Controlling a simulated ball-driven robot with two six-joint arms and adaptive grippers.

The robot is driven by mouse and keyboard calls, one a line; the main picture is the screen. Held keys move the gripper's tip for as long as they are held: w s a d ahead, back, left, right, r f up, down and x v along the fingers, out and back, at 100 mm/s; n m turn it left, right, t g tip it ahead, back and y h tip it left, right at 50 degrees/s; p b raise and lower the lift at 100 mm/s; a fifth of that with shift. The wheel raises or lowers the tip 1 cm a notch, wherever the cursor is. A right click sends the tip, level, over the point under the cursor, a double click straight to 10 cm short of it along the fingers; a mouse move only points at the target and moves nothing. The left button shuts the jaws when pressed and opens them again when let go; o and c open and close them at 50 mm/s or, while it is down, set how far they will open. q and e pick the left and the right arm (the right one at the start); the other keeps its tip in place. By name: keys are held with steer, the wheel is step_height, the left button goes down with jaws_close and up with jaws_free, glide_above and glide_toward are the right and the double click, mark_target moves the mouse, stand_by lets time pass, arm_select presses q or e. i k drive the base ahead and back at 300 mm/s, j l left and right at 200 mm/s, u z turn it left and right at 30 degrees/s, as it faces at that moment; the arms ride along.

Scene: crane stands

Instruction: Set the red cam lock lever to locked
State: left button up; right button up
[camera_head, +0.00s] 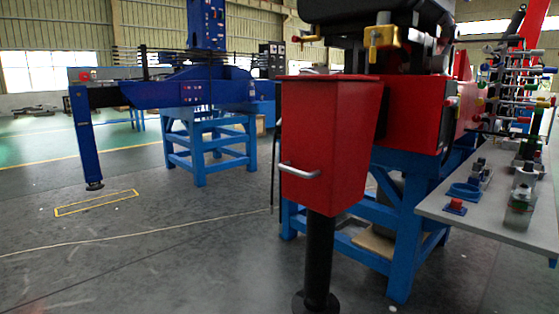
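I cannot pick out the red cam lock lever for certain. A red box (325,145) with a slanted side and a silver bar handle (300,171) stands on a black post (319,262) in the middle foreground. Behind it is a red and black machine (420,115) with brass-yellow fittings (384,36) at its top, on a blue frame (405,235). A small red part (455,206) sits on the grey bench at the right; it is too small to tell what it is. Neither of my grippers is in view.
The grey bench (480,228) at the right holds a blue ring-shaped part (464,191), metal fixtures (520,205) and a rack of coloured fittings (515,90). A blue crane stand (205,125) is at the back left. The grey floor (150,250) at the front left is open.

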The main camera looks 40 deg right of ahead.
mark_target(452, 102)
steer(key=z, duration=1.3)
